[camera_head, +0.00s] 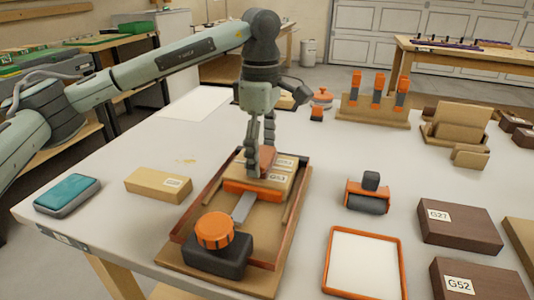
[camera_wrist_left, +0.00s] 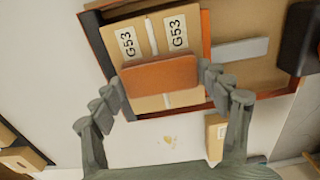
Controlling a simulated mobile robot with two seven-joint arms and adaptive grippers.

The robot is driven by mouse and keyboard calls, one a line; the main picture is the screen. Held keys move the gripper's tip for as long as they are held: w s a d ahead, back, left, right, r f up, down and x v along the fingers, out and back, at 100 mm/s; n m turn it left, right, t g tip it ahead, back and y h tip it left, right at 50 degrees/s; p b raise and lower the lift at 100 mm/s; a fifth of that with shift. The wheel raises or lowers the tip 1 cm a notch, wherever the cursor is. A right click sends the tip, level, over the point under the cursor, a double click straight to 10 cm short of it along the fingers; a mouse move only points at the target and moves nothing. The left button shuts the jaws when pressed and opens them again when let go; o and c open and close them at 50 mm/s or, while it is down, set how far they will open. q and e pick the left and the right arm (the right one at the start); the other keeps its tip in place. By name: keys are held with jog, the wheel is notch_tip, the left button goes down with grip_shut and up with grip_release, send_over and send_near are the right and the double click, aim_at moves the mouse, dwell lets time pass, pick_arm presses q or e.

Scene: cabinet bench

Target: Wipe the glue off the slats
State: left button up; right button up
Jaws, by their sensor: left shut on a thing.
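Two pale wooden slats labelled G53 (camera_head: 281,163) lie side by side in a wooden clamping tray (camera_head: 182,232) with dark red-brown edges. The slats (camera_wrist_left: 180,32) also show in the left wrist view, with a whitish glue streak (camera_wrist_left: 152,36) along the seam between them. My left gripper (camera_head: 262,165) points down over the slats. It is shut on a reddish-brown block (camera_wrist_left: 160,73), which lies across the seam and hides part of it; whether it touches the slats I cannot tell. The tray's clamp has an orange bar (camera_head: 250,190) and an orange knob (camera_head: 214,230). My right gripper is out of view.
A teal pad (camera_head: 67,194) and a labelled wooden block (camera_head: 158,185) are left of the tray. An orange-black roller (camera_head: 367,194), an orange-framed white panel (camera_head: 364,264) and dark labelled boxes (camera_head: 458,228) are right. An orange-topped rack (camera_head: 375,108) stands behind.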

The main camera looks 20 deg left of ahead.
aim_at(286, 171)
pick_arm(q)
jog(key=shift+a+b, duration=0.3)
jog(key=shift+a, duration=2.45)
jog(key=shift+d, duration=0.1)
jog(key=shift+d+p, duration=0.35)
jog(key=shift+d, duration=2.85)
jog(key=shift+d, duration=0.1)
jog(key=shift+d, duration=1.95)
jog(key=shift+a, duration=0.1)
jog(key=shift+a+b, duration=0.45)
jog(key=shift+a, duration=2.7)
jog(key=shift+a, duration=0.1)
